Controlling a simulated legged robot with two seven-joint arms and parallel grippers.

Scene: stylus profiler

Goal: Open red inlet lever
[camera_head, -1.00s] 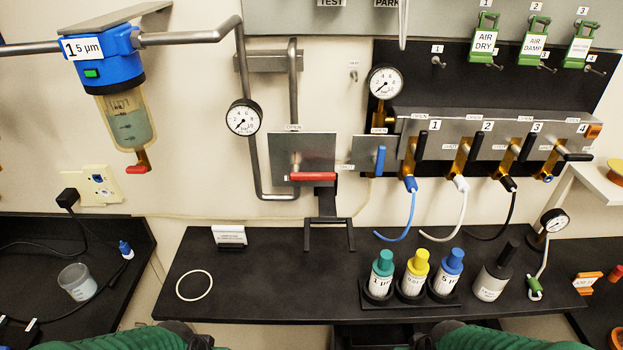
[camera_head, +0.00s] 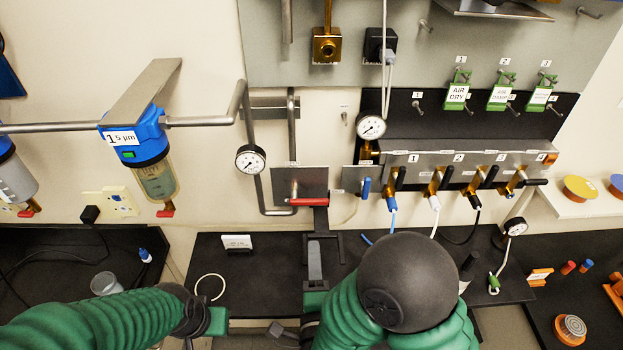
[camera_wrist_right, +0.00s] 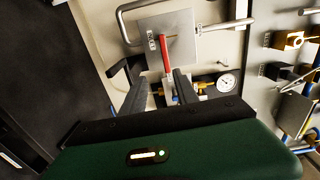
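The red inlet lever (camera_head: 309,202) lies horizontal on a square grey metal plate (camera_head: 312,182) on the wall, below a small gauge's pipework. In the right wrist view the red lever (camera_wrist_right: 164,52) appears just beyond the fingertips. My right gripper (camera_head: 315,246) points up toward the plate from below the lever. In the wrist view my right gripper (camera_wrist_right: 160,80) has its two dark fingers apart, with nothing held between them. My left gripper (camera_head: 250,325) is low in the head view, partly seen; its finger opening is unclear.
A blue lever (camera_head: 366,187) is to the right, beside a manifold (camera_head: 465,165) with several black-handled valves. A pressure gauge (camera_head: 251,159) is at left. The black bench (camera_head: 265,262) lies below.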

